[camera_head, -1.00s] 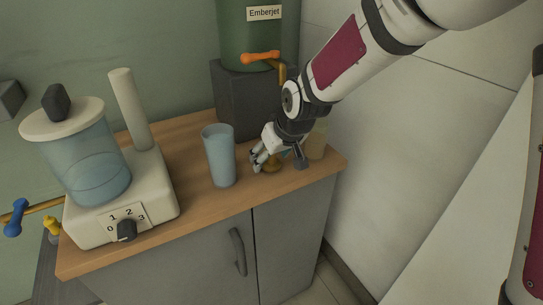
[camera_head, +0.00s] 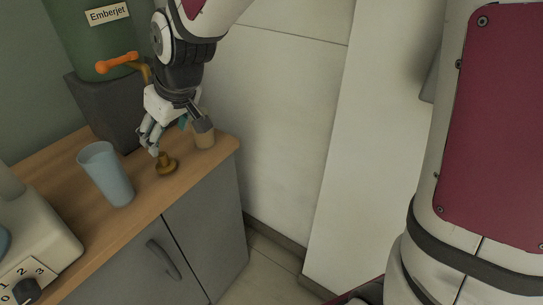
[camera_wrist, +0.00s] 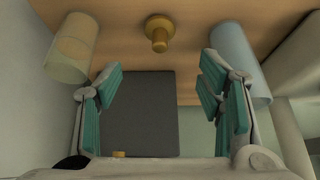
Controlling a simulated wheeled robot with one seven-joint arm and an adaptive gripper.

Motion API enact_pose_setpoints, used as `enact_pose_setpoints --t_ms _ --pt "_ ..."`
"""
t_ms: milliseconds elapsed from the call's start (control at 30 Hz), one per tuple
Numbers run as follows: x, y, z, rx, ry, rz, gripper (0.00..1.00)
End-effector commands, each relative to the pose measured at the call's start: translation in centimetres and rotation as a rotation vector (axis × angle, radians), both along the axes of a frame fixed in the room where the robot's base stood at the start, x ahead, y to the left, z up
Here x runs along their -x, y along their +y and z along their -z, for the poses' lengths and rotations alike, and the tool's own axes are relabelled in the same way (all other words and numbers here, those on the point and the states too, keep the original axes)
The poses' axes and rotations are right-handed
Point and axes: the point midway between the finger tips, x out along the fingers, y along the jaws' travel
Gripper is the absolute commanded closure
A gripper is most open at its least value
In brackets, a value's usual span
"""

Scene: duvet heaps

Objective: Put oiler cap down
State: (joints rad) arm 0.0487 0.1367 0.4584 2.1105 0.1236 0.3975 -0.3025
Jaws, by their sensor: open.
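The oiler cap (camera_head: 166,164) is a small brass-coloured piece with a round flange and a knob. It stands on the wooden counter top near the front edge, just right of the blue cup. My gripper (camera_head: 153,147) is above and behind it, apart from it. In the wrist view the cap (camera_wrist: 159,33) lies beyond the open fingers of my gripper (camera_wrist: 163,95), which have teal pads and nothing between them.
A blue cup (camera_head: 108,176) stands left of the cap, and a tan translucent cup (camera_head: 205,137) stands right of it. Behind are a dark block (camera_head: 103,110) and a green Emberjet tank (camera_head: 83,45) with an orange-handled tap. A white blender base (camera_head: 40,240) is at left.

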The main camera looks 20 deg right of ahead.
Motion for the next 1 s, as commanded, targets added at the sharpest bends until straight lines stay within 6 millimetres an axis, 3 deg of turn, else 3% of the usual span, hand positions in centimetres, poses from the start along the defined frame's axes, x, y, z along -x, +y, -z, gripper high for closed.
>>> enact_pose_setpoints --t_ms 167,267,500,700,833,1000 --pt "1.3 -1.6 -0.7 0.027 0.012 0.025 0.39" --pt "3.8 -4.4 -1.9 0.068 0.038 0.074 0.39" --pt "13.6 -12.8 -4.7 0.152 0.147 0.270 0.39" --pt "22.8 -17.8 -5.3 0.156 0.250 0.440 0.39" --pt "27.8 -19.6 -4.9 0.140 0.311 0.522 0.39" --pt "31.5 -20.6 -4.3 0.119 0.363 0.576 0.39"
